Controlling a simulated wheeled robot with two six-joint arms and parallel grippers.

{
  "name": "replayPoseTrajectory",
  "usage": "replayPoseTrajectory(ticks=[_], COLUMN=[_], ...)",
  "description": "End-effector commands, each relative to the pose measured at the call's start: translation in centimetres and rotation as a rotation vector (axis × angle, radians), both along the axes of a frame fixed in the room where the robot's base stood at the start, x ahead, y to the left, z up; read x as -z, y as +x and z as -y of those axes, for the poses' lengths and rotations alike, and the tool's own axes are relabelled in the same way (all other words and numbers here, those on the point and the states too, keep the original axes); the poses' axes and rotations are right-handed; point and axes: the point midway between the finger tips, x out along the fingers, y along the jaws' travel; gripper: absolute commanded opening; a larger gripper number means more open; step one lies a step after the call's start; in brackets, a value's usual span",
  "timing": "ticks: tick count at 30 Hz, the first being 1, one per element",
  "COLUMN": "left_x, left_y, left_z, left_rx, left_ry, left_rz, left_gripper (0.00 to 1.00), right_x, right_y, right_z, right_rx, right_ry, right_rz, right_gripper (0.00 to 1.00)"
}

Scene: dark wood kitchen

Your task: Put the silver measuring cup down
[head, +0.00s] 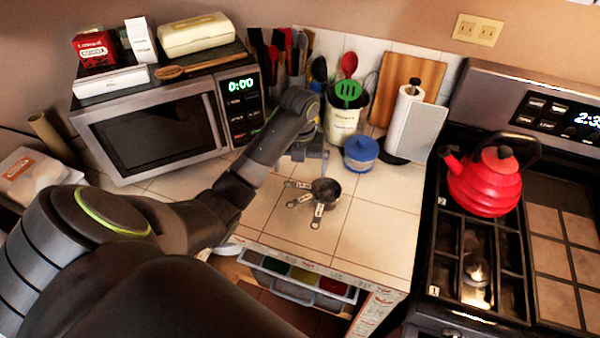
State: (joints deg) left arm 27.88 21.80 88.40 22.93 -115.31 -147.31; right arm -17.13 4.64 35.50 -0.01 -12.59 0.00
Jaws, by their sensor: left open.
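The silver measuring cup (326,189) rests on the tiled counter, its dark round bowl facing up. Several flat handles with tags spread from it to the left and toward the front, so it looks like a nested set. My left gripper (309,155) is open and empty, just behind and above the cup and apart from it. Its fingers are small and partly hidden by my left arm. My right gripper is not in view.
A microwave (150,133) stands left, with boxes on top. A red kettle (485,182) sits on the stove at right. Counter around the cup (375,235) is clear.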

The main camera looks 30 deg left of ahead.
Motion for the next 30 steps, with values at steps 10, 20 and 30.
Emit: replayPoseTrajectory(ticks=[10,20,30], left_x=[-4.6,-6.3,-6.2], left_y=[-0.1,0.0,0.0], left_z=[0.0,0.0,0.0], left_rx=[0.000,0.000,0.000], left_ry=[-0.001,-0.003,-0.003], left_rz=[-0.003,0.001,0.001], left_gripper=[1.00,1.00,1.00], right_x=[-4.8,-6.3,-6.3], right_y=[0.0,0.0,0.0], right_z=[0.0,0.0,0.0], right_rx=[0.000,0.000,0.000], right_ry=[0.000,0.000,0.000], right_rz=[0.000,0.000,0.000], right_gripper=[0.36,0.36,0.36])
